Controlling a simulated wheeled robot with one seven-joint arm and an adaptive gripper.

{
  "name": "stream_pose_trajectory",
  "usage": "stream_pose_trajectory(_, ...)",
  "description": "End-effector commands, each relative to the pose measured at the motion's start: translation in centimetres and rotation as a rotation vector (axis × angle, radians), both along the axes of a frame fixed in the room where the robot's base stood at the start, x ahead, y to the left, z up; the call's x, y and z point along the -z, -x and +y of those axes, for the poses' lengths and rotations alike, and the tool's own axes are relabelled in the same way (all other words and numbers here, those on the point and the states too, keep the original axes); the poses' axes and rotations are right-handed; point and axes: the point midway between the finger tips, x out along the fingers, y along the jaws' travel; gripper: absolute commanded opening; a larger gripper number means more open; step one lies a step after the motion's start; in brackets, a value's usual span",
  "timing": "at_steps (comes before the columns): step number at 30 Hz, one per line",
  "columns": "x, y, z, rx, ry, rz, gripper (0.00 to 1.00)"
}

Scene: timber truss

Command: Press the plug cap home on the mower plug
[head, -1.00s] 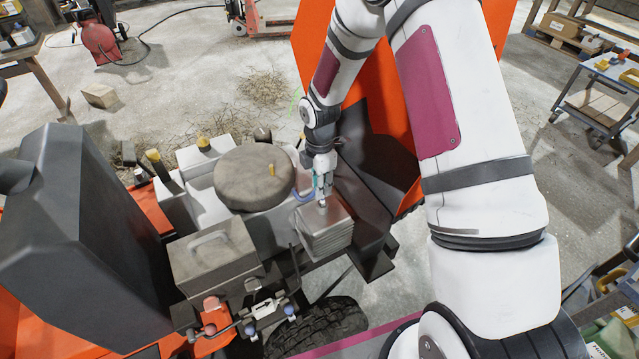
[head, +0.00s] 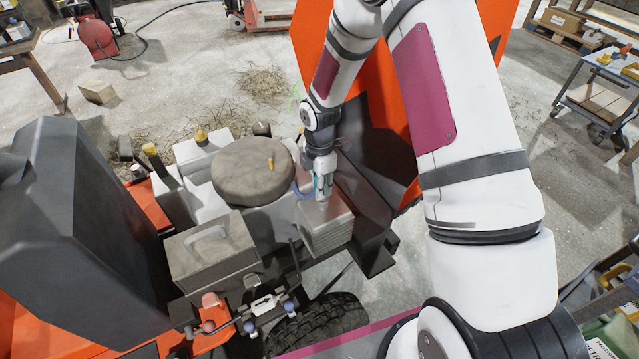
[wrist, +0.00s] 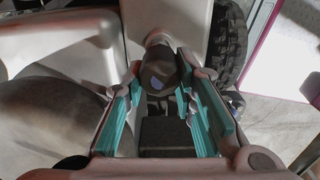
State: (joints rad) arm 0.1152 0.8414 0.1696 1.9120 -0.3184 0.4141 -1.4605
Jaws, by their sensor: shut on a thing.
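In the wrist view my gripper (wrist: 159,74) has its two teal-padded fingers on either side of a dark, rounded plug cap (wrist: 158,66), shut on it near the tips. A pale, round-ended part shows just beyond the cap. In the head view my gripper (head: 322,198) points down at the finned engine block of the mower (head: 327,235). The cap is too small or hidden to make out there. I cannot make out the mower plug in either view, so I cannot tell how far the cap sits on it.
A round brown engine cover (head: 252,172) stands close left of my gripper, with a grey box with a handle (head: 208,250) in front of it. An orange panel (head: 375,110) rises behind. A black tyre (head: 318,325) is below the engine.

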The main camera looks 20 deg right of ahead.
Motion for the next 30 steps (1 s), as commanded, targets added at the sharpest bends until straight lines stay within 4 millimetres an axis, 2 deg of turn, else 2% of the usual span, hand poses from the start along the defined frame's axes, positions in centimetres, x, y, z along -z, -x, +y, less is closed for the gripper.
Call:
stream_pose_trajectory(15,1.5,0.0,0.0,0.001,0.000,0.000,0.00)
stream_pose_trajectory(16,1.5,0.0,0.0,0.001,0.000,0.000,0.27)
stream_pose_trajectory(19,1.4,0.0,0.0,0.001,0.000,0.000,0.49)
stream_pose_trajectory(30,1.1,-0.1,0.0,0.001,0.000,-0.002,0.49)
